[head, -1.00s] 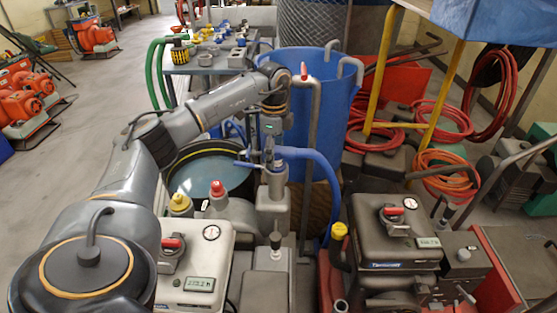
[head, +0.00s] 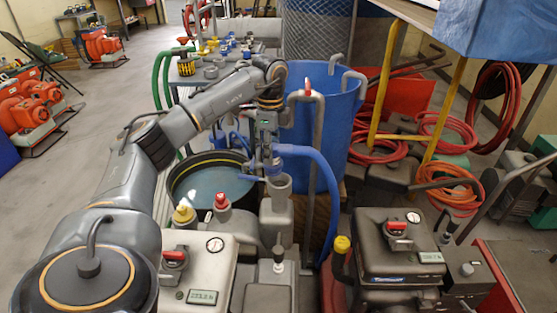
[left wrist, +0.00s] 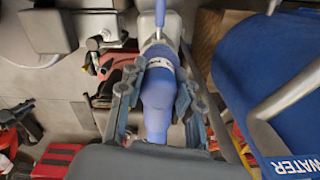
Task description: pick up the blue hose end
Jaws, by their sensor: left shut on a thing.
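My left gripper (head: 268,160) is shut on the blue hose end (head: 272,168), just above a grey upright cup (head: 279,183). In the left wrist view the gripper's two fingers (left wrist: 158,82) lie on either side of the blue hose end (left wrist: 158,92), which has a pale band. I cannot tell whether the end's lower tip is clear of the cup. My right gripper is not in view.
A round dark tub (head: 178,190) stands to the left of the cup. A tall blue barrel (head: 335,110) and a grey bent pipe (head: 318,110) stand close on the right. Two machines with gauges, one white (head: 215,255) and one dark (head: 385,245), fill the front.

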